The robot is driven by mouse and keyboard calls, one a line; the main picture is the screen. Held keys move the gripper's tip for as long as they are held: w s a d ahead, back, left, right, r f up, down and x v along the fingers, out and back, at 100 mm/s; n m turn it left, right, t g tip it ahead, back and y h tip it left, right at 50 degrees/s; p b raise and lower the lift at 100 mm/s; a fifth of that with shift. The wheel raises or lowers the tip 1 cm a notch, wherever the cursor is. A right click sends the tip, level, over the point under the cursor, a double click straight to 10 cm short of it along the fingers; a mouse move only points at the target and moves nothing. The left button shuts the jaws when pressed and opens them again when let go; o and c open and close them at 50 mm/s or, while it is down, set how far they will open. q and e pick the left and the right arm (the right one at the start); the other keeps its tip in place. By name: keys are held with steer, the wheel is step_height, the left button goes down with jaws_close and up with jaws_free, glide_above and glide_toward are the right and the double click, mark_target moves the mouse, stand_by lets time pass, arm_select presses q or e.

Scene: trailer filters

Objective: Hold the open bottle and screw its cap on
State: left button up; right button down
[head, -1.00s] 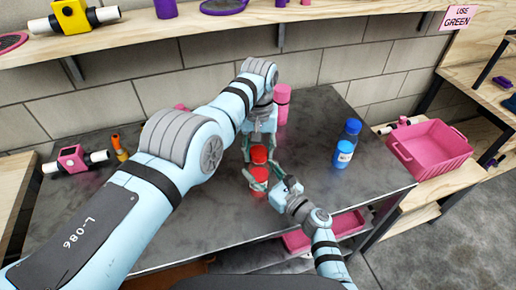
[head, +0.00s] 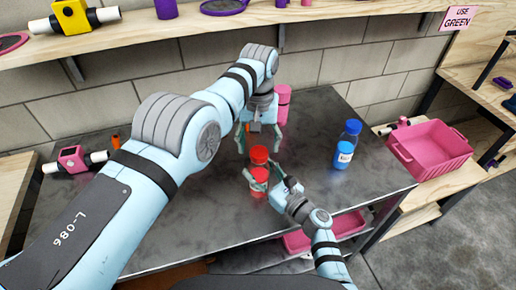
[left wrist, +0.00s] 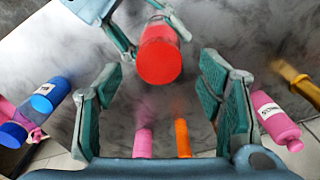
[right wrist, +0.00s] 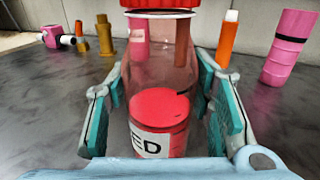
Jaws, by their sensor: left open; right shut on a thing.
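A clear bottle with red contents and a "ED" label (right wrist: 152,145) stands upright on the dark table. My right gripper (head: 260,176) is shut around its body, with one finger on each side in the right wrist view. A red cap (head: 259,154) sits at the top of the bottle; its underside rim shows at the top of the right wrist view (right wrist: 160,4). How tightly it is seated I cannot tell. My left gripper (head: 259,142) is open and empty just above the cap. In the left wrist view the cap (left wrist: 160,62) lies ahead, between and beyond the spread fingers.
A pink bottle (head: 283,100) stands behind my left gripper. A pink crate (head: 432,155) is at the far right. A pink part with white ends (head: 72,158) lies left. The table between bottle and blue bottles is clear.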

arm_select(q)
step_height(320, 180, up, 5)
steer(key=shift+f, duration=0.2)
arm_select(e)
steer(key=c, duration=0.7)
jaws_free()
steer(key=shift+d, duration=0.1)
steer(key=v, duration=1.2)
